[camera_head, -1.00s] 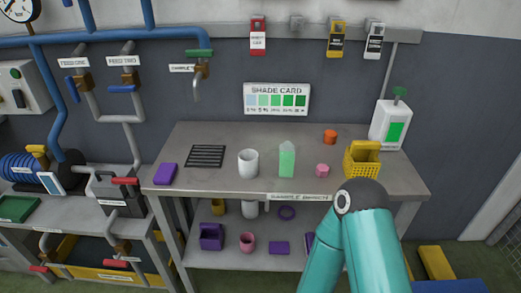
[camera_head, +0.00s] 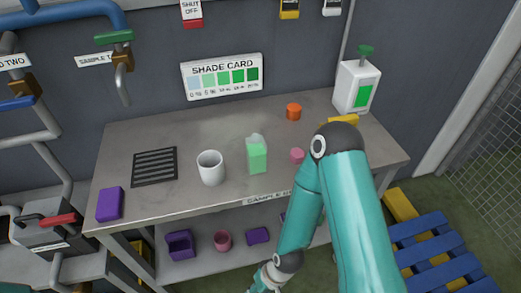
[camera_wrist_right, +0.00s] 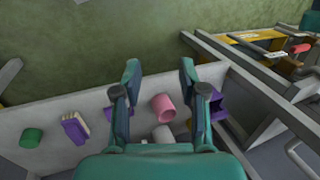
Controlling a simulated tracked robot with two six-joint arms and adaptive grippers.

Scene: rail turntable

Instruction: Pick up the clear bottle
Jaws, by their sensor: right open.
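A clear, squarish bottle (camera_head: 257,155) with green contents and a pale, translucent top stands upright on the grey bench. A white cup (camera_head: 210,168) is to its left and a small pink object (camera_head: 297,156) to its right. My right arm reaches down in front of the bench, and its gripper is cut off at the bottom of the head view. In the right wrist view my right gripper (camera_wrist_right: 160,75) is open and empty, with a pink cup (camera_wrist_right: 163,107) showing between its fingers. The bottle cannot be made out there. My left gripper is not in view.
An orange cylinder (camera_head: 293,111), a dispenser (camera_head: 356,88), a black grille (camera_head: 154,167) and a purple block (camera_head: 110,204) are on the bench (camera_head: 180,132). The lower shelf holds a purple bin (camera_head: 180,245). A blue pallet (camera_head: 435,250) is at right.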

